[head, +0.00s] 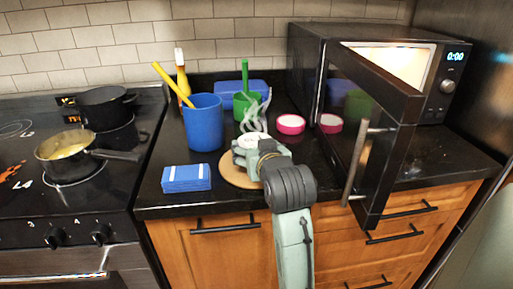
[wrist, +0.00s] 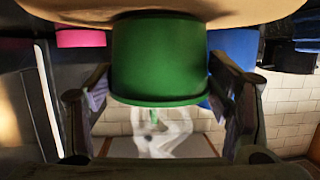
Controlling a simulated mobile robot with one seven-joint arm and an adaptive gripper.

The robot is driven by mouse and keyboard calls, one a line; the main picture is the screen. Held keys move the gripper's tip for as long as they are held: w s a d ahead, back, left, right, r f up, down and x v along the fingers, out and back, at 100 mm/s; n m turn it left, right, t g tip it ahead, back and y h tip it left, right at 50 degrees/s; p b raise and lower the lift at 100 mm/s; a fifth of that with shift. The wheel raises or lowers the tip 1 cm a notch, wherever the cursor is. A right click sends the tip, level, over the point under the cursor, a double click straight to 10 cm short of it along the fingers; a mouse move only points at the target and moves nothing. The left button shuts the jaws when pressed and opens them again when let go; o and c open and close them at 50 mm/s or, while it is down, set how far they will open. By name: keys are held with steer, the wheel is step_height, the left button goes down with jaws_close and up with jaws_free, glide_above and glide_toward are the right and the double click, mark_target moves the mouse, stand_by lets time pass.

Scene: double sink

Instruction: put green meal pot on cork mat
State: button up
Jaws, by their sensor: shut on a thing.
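A green meal pot (head: 240,106) with a green stick rising from it and pale steam is at the far side of my gripper in the head view. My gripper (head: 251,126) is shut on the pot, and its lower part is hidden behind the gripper. The upside-down wrist view shows the pot (wrist: 158,60) between the two fingers (wrist: 160,90). The round cork mat (head: 232,174) lies on the black counter, partly covered by my gripper. In the wrist view the pot's base overlaps the mat (wrist: 250,12); I cannot tell whether it touches.
A blue cup (head: 204,125) with a yellow utensil stands left of the pot. A blue block (head: 186,178) lies at the front left. A pink round item (head: 290,124) is to the right. The microwave door (head: 368,120) stands open over the right counter. A blue box (head: 228,92) is behind.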

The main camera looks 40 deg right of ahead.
steer(key=shift+f, duration=0.1)
steer(key=o, duration=1.5)
steer(key=b+v, duration=0.2)
steer(key=v, duration=1)
steer(key=shift+b, duration=0.35)
